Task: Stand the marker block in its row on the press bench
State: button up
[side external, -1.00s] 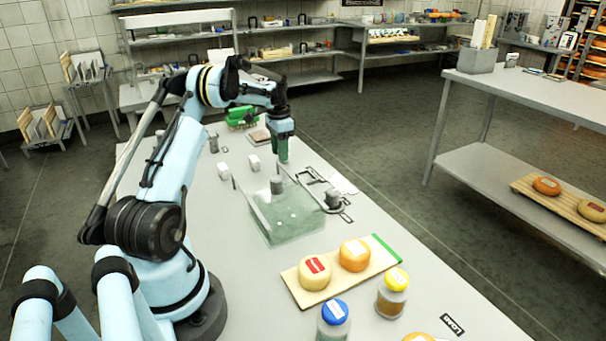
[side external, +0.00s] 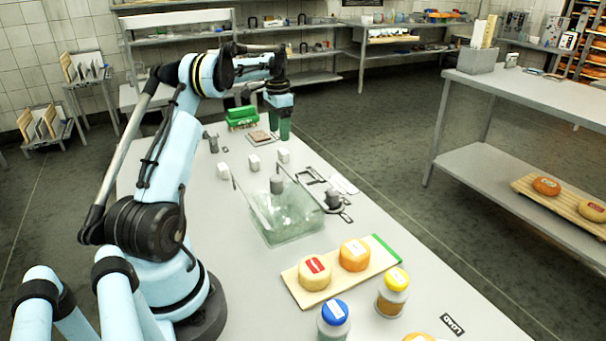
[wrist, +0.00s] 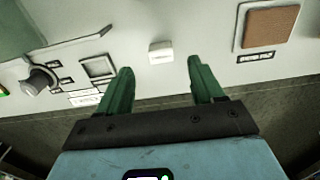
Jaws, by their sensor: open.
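Three small white blocks stand on the press bench (side external: 405,235) in a slanting row: a left block (side external: 224,171), a middle block (side external: 254,162) and a right block (side external: 284,156). They look alike, and I cannot tell by looks which is the marker block. My gripper (side external: 278,134) is above the bench behind the right block, its green fingers apart and empty. In the wrist view, one white block (wrist: 161,53) lies just beyond the gap between my open fingertips (wrist: 160,66), touching neither finger.
A clear-walled tank (side external: 288,228) with a grey knob stands in front of the row. A green brush-like object (side external: 242,116) and a small brown-topped plate (side external: 261,137) are behind it. A board with two cheeses (side external: 312,273) and capped jars (side external: 392,293) are nearer the front.

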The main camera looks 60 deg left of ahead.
notch_tip(320, 180, up, 5)
jog(key=w+d+r+t+y, duration=0.1)
jog(key=d+r+t, duration=0.15)
jog(key=d, duration=0.85)
jog(key=w+d+r+t, duration=0.15)
jog(key=d+r, duration=0.25)
jog(key=d, duration=0.6)
jog(key=s+d+f+t, duration=0.1)
jog(key=s+d+f, duration=0.2)
jog(key=d, duration=0.6)
jog(key=s+d+f+t+h, duration=0.1)
jog(key=s+d+f+t, duration=0.1)
jog(key=s+d, duration=0.6)
jog(key=shift+d+f, duration=0.7)
jog(key=shift+d, duration=0.35)
